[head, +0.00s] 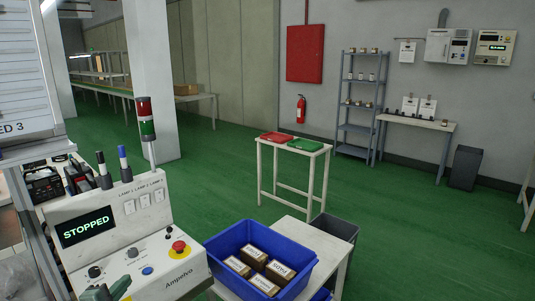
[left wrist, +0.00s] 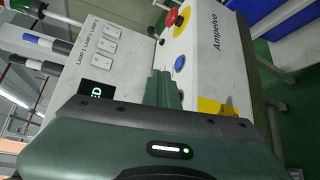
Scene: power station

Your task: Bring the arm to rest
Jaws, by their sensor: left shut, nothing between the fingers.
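My left gripper (head: 118,287) shows at the bottom left of the head view, in front of the control panel (head: 112,216). In the left wrist view its green fingers (left wrist: 163,88) are closed together with nothing between them, in front of the panel's face. The panel is white, marked Ampelvo, and its display (head: 87,227) reads STOPPED. A red emergency button (head: 179,246) on a yellow plate sits at its right; it also shows in the left wrist view (left wrist: 171,17). I cannot tell whether the fingers touch the panel. My right gripper is not in view.
A blue bin (head: 215,248) with several brown boxes stands on a white table right of the panel. A red and green signal tower (head: 146,118) rises behind the panel. A small table (head: 293,149) with red and green trays stands beyond. Green floor is free at right.

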